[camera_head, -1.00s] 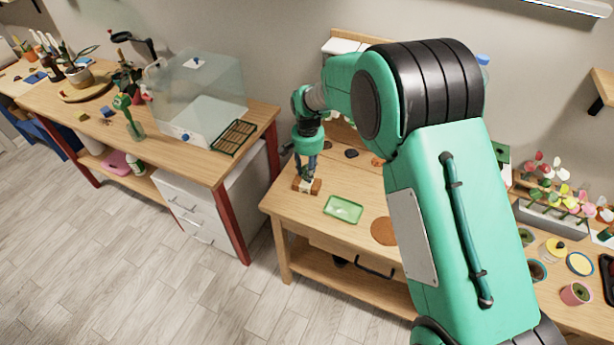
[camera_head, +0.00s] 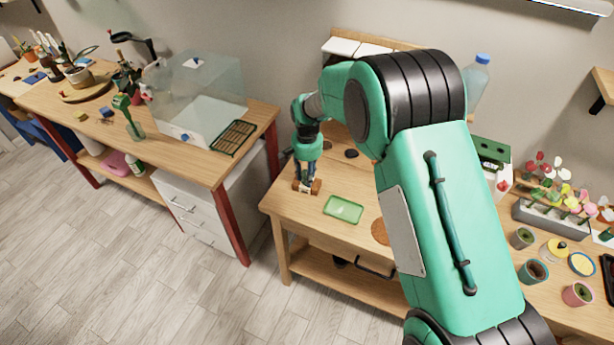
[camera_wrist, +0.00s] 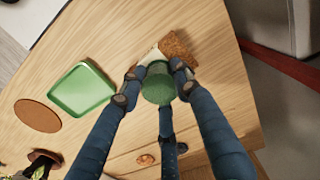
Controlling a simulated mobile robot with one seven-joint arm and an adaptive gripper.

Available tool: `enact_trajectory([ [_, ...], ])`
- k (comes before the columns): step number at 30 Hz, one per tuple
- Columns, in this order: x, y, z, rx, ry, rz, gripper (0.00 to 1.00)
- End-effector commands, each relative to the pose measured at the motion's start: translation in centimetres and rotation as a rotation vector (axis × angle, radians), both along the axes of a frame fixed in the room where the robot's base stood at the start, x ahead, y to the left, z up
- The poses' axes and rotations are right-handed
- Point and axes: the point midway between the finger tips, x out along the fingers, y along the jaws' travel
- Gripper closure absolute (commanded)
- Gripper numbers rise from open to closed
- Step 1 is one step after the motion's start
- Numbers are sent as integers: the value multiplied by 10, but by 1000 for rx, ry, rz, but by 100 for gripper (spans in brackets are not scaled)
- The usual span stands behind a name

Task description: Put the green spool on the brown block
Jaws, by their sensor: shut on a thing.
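My gripper (camera_wrist: 158,82) is shut on the green spool (camera_wrist: 158,90), with its dark blue fingers around it in the wrist view. The brown block (camera_wrist: 178,46), rough and cork-like, shows just beyond the spool, partly hidden by the fingers and spool. In the head view my gripper (camera_head: 308,182) points down over the brown block (camera_head: 316,187) near the table's left front corner. The spool cannot be made out there. I cannot tell whether the spool touches the block.
A white piece (camera_wrist: 150,58) lies beside the block. A green tray (camera_head: 343,209) and a round brown mat (camera_head: 380,232) lie to the right on the table. Dark discs (camera_head: 351,153) lie farther back. The table's left edge is close to the block.

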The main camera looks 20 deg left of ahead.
Motion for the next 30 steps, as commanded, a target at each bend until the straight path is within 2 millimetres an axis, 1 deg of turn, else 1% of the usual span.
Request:
enact_trajectory([
  [7,0,0,0,0,-1,0,94],
  [11,0,0,-2,0,0,0,94],
  [12,0,0,-3,0,0,0,64],
  [14,0,0,-2,0,0,0,52],
  [15,0,0,-2,0,0,0,49],
  [25,0,0,-1,0,-1,0,49],
  [30,1,1,7,1,-2,0,49],
])
